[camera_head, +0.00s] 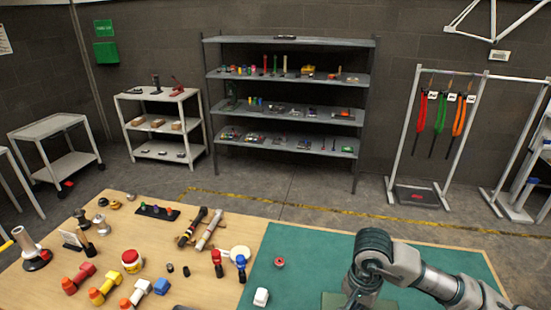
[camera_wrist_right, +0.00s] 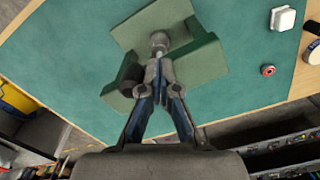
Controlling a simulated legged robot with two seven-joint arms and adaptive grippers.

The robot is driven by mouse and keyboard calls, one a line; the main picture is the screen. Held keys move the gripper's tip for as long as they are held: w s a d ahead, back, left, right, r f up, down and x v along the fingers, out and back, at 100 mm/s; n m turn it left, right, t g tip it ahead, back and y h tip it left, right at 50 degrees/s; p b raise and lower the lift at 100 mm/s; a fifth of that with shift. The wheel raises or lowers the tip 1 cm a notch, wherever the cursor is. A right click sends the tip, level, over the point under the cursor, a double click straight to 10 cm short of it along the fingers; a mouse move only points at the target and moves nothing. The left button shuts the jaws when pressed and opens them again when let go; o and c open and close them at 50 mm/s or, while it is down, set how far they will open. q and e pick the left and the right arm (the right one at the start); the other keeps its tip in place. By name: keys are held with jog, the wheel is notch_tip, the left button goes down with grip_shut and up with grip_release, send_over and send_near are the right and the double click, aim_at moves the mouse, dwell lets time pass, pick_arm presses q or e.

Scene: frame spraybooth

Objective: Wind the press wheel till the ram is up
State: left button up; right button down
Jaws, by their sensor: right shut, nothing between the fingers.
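The green press shows from above in the wrist view, with a flat plate (camera_wrist_right: 135,30) and a raised block (camera_wrist_right: 203,62). A grey round-ended metal part (camera_wrist_right: 159,40) stands in its middle, and a dark cylinder (camera_wrist_right: 130,76) lies beside it. I cannot tell which part is the wheel or how high the ram is. My right gripper (camera_wrist_right: 158,68) is shut and empty, its tips over the press just short of the metal part; contact is unclear. In the head view my right arm covers most of the press, leaving part of its green base (camera_head: 335,300) visible. My left gripper is out of view.
The press is on a green mat (camera_head: 310,245). A white block (camera_head: 261,297) and a red ring (camera_head: 279,262) lie left of it. Several tools and coloured dumbbell-shaped parts crowd the wooden bench (camera_head: 215,262) further left. Shelves (camera_head: 290,78) stand behind, across open floor.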

notch_tip(320, 180, up, 7)
jog(key=w+p, duration=0.1)
jog(key=p, duration=0.2)
jog(key=shift+a+p, duration=0.35)
jog(key=shift+a, duration=0.1)
jog(key=shift+w, duration=0.1)
